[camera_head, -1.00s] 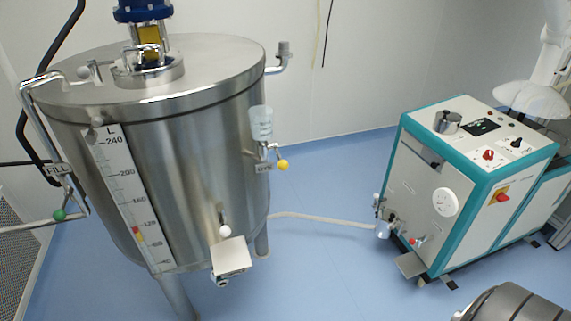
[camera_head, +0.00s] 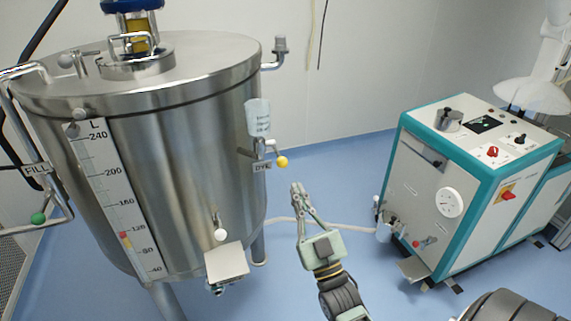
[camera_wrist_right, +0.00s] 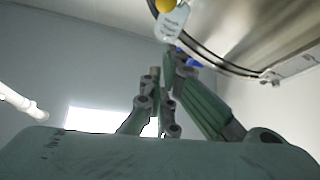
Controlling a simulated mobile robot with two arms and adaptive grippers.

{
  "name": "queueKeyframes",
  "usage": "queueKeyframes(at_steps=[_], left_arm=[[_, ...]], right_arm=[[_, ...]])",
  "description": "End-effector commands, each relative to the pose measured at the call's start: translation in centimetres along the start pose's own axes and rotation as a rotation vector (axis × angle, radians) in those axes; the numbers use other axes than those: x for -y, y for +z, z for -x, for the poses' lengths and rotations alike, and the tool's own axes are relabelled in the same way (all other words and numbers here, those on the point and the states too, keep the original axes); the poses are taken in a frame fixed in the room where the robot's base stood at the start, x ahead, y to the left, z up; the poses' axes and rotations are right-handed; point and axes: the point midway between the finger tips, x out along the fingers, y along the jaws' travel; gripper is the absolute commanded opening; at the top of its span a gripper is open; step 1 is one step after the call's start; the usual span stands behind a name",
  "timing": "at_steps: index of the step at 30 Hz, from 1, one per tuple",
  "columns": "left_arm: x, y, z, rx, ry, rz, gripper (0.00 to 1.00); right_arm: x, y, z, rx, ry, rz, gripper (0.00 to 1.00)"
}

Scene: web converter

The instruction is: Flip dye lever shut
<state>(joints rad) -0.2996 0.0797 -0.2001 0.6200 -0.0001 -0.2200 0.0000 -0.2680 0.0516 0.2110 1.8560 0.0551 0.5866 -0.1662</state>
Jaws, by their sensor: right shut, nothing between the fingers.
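The dye lever with its yellow ball knob (camera_head: 282,162) sits on the right side of the steel tank (camera_head: 180,150), beside the DYE label (camera_head: 262,167) and below a clear dye cup (camera_head: 258,118). My right gripper (camera_head: 296,187) is shut and empty, pointing up. In the head view it shows just below the yellow knob, apart from it. In the right wrist view the shut fingertips (camera_wrist_right: 162,72) are near the middle, and the yellow knob (camera_wrist_right: 166,5) shows at the top edge, beyond them. My left gripper is not in view.
A FILL valve with a green knob (camera_head: 38,218) is at the tank's left. A white-knobbed lever (camera_head: 220,234) is low on the tank's front. A teal and white machine (camera_head: 440,200) stands at the right, joined by a hose (camera_head: 350,226). Blue floor lies between.

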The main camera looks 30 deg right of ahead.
Motion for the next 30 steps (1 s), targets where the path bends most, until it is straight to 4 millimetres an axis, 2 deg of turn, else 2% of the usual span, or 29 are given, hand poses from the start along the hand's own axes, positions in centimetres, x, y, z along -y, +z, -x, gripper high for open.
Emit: queueKeyframes(at_steps=[4,12,16,20,30], left_arm=[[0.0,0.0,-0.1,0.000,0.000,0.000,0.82],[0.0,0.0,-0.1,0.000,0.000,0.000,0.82],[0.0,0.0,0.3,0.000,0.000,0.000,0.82],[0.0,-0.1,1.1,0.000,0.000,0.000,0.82],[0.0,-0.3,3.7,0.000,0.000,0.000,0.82]], right_arm=[[-0.5,-1.3,-0.3,-0.035,0.011,0.006,0.00],[-0.5,-1.2,-0.4,-0.033,0.010,0.005,0.00],[-0.5,-1.3,-1.2,-0.034,0.010,0.005,0.00],[-0.6,-1.6,-3.2,-0.036,0.010,0.005,0.00],[-0.6,-1.8,-10.6,-0.034,0.009,0.005,0.00]])
